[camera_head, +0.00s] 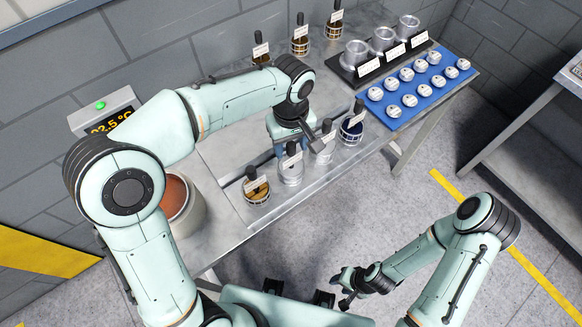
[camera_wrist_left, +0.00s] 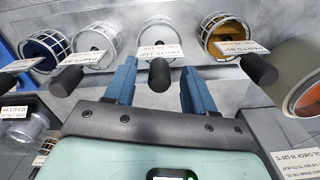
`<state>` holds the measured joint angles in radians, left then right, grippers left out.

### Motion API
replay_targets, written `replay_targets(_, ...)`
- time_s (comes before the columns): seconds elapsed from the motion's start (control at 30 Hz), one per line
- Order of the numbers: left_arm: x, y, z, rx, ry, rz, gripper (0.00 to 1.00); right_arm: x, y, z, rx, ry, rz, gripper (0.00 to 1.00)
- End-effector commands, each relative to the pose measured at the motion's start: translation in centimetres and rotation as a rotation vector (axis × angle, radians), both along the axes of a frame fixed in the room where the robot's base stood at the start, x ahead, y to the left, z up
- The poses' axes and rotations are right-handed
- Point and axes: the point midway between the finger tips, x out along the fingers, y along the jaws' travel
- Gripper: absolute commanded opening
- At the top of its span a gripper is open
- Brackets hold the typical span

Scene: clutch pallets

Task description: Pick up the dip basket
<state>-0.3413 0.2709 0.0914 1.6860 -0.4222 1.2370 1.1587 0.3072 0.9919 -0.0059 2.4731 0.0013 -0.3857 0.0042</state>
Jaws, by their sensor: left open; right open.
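Several wire dip baskets with black upright handles and white tags stand in a row on the steel table. In the head view they are a basket with brown contents (camera_head: 257,192), a grey one (camera_head: 291,172), another grey one (camera_head: 323,153) and a dark blue one (camera_head: 351,131). My left gripper (camera_head: 298,146) is above the row, pointing down, open and empty. In the left wrist view its two blue fingers (camera_wrist_left: 158,92) stand either side of the black handle of a grey basket (camera_wrist_left: 158,24); contact cannot be told. My right gripper (camera_head: 344,287) is open, away from the table over the floor.
A pot with orange-brown contents (camera_head: 188,213) stands at the table's left, near a temperature display (camera_head: 105,115). Several tagged baskets (camera_head: 300,45) stand at the back. Metal cups (camera_head: 382,40) and a blue mat (camera_head: 421,99) with white round tins are at the right.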

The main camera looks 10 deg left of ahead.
Motion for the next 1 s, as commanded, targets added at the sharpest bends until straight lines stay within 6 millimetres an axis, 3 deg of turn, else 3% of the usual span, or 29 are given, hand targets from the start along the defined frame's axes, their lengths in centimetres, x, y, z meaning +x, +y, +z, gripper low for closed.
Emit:
replay_targets(0.13,0.03,0.01,0.06,0.001,-0.001,0.0,0.54,0.04,0.0,0.04,0.0,0.0,0.0,0.43)
replay_targets(0.17,0.03,0.01,0.06,0.001,-0.001,0.0,0.48,0.03,0.0,0.04,0.0,0.0,0.0,0.43)
replay_targets(0.3,0.04,0.0,0.08,0.001,-0.001,0.0,0.02,0.03,0.0,0.04,0.0,0.0,0.0,0.43)
replay_targets(0.33,0.03,-0.01,0.08,0.001,-0.001,0.0,0.0,0.03,0.0,0.04,0.0,0.0,0.0,0.43)
replay_targets(1.0,0.03,-0.02,0.13,0.0,-0.001,0.0,0.0,0.03,0.0,0.05,0.0,0.0,0.0,0.43)
